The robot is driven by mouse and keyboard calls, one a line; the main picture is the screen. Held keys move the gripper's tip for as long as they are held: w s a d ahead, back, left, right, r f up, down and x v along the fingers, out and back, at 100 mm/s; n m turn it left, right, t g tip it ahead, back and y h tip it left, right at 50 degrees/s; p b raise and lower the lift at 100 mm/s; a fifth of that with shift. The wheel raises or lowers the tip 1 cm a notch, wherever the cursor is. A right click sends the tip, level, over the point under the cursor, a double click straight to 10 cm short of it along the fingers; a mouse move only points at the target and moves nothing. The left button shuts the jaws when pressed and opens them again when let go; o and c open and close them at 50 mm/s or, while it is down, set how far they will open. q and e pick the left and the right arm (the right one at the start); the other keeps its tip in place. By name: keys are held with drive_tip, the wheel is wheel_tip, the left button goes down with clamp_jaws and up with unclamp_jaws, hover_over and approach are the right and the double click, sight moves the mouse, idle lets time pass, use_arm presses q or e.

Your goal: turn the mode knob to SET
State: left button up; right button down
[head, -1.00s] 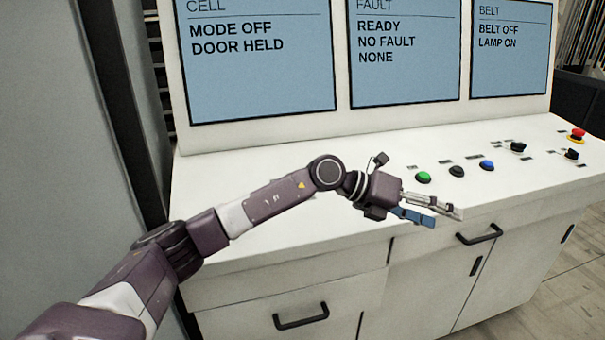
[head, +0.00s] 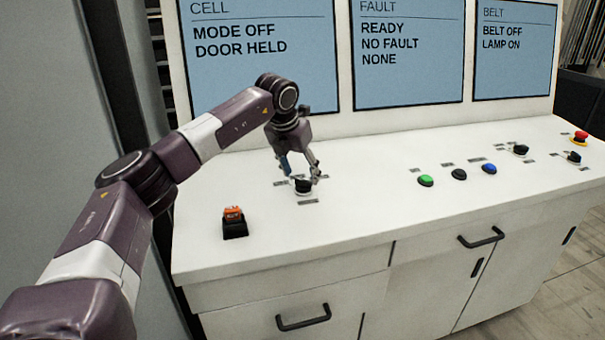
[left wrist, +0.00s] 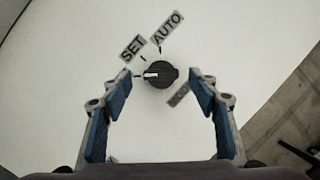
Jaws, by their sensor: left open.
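The black mode knob (head: 303,186) stands on the console's sloping top, right of an orange switch. In the left wrist view the knob (left wrist: 160,74) has a white pointer mark facing left. The SET label (left wrist: 132,48) is at its upper left and the AUTO label (left wrist: 168,28) above it. My left gripper (head: 301,178) points down over the knob, and in the left wrist view its open blue-padded fingers (left wrist: 162,84) are on both sides of the knob, apart from it. A label at the knob's lower right is partly hidden by a finger. My right gripper is not in view.
An orange rocker switch (head: 233,221) on a black base stands left of the knob. Green (head: 426,181), black and blue buttons lie to the right, with more knobs and a red emergency button (head: 580,137) farther right. The cell screen (head: 262,55) reads MODE OFF.

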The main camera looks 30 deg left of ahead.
use_arm(q)
drive_tip(key=shift+x, duration=1.1)
drive_tip(key=shift+d, duration=0.1)
drive_tip(key=shift+c, duration=0.3)
drive_tip(key=c, duration=1.1)
drive_tip(key=shift+r+m, duration=0.1)
drive_tip(key=shift+m, duration=0.2)
drive_tip(key=m+h+p, duration=0.2)
drive_tip(key=m, duration=0.2)
drive_tip(key=shift+r+m+p, duration=0.1)
drive_tip(key=shift+m+p, duration=0.3)
drive_tip(key=shift+w+a+m+g+h+p, duration=0.1)
drive_tip(key=shift+m+g+h+p, duration=0.2)
drive_tip(key=shift+m, duration=0.5)
drive_tip(key=shift+a+m+g+h+p, duration=0.1)
drive_tip(key=shift+m+h+p, duration=0.25)
drive_tip(key=shift+m, duration=0.75)
